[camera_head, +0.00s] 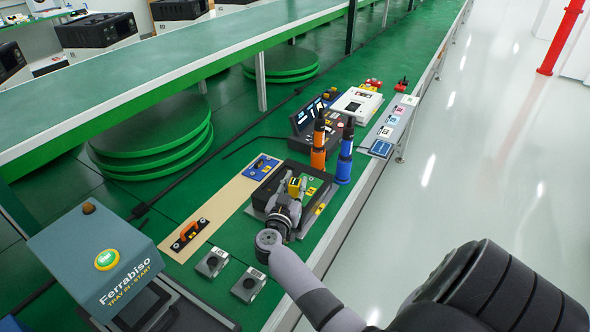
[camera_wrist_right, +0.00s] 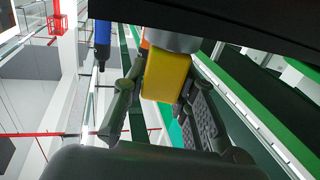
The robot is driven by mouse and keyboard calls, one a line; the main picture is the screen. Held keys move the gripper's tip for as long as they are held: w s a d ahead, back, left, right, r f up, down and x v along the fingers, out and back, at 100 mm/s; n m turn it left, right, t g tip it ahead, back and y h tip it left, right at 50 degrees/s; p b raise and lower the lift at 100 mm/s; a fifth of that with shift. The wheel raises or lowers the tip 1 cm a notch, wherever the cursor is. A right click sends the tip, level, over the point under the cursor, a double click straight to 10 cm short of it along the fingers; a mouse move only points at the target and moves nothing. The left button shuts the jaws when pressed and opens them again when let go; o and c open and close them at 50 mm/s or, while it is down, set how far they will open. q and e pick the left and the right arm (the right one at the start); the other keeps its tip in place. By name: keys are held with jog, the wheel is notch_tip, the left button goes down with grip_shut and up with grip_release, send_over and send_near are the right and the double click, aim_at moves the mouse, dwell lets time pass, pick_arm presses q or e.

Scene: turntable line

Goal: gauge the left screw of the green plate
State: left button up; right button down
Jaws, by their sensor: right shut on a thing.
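My right gripper (camera_head: 291,198) reaches over the black tray (camera_head: 262,194) from the front. It is shut on a yellow block-shaped tool (camera_head: 295,185), which also shows between the fingers in the right wrist view (camera_wrist_right: 166,75). A grey round part sits against the yellow tool in that view. The green plate (camera_head: 314,185) lies in the tray, to the right of the yellow tool. The gripper and tool hide part of it, and its screws are too small to make out. I cannot tell whether the tool touches the plate. My left gripper is not in view.
An orange tool (camera_head: 319,145) and a blue tool (camera_head: 345,155) stand upright just behind the tray. A beige board (camera_head: 222,205) with a blue piece and an orange-handled piece lies left. Two grey blocks (camera_head: 212,263) sit in front. A Ferrabiso box (camera_head: 95,258) stands at front left.

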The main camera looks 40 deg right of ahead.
jog(key=shift+f+p, duration=0.15)
jog(key=shift+p, duration=0.2)
dwell(0.5)
jog(key=c, duration=1.2)
grip_release()
jog(key=v, duration=1.2)
